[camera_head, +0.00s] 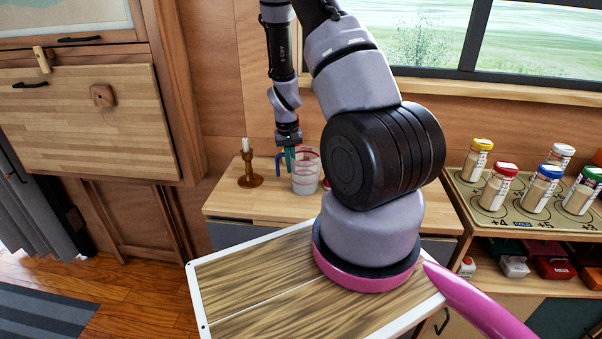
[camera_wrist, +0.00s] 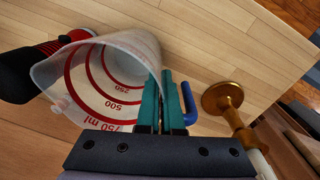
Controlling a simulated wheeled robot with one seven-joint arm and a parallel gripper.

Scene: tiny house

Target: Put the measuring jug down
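The measuring jug (camera_head: 306,174) is clear with red markings and a blue handle. In the head view it is upright at the small wooden counter (camera_head: 237,205); I cannot tell whether its base touches the top. In the wrist view, the jug (camera_wrist: 105,85) is seen from above, its rim close to the camera. My gripper (camera_head: 289,152) points down at the jug's handle side. Its teal fingers (camera_wrist: 161,100) are close together with the jug's wall between them, and the blue handle (camera_wrist: 188,103) is just to their right.
A brown candle holder with a white candle (camera_head: 250,170) stands left of the jug. A black and red object (camera_wrist: 28,72) lies on the jug's other side. Several spice jars (camera_head: 499,187) stand on the right shelf. Bare counter shows around the jug.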

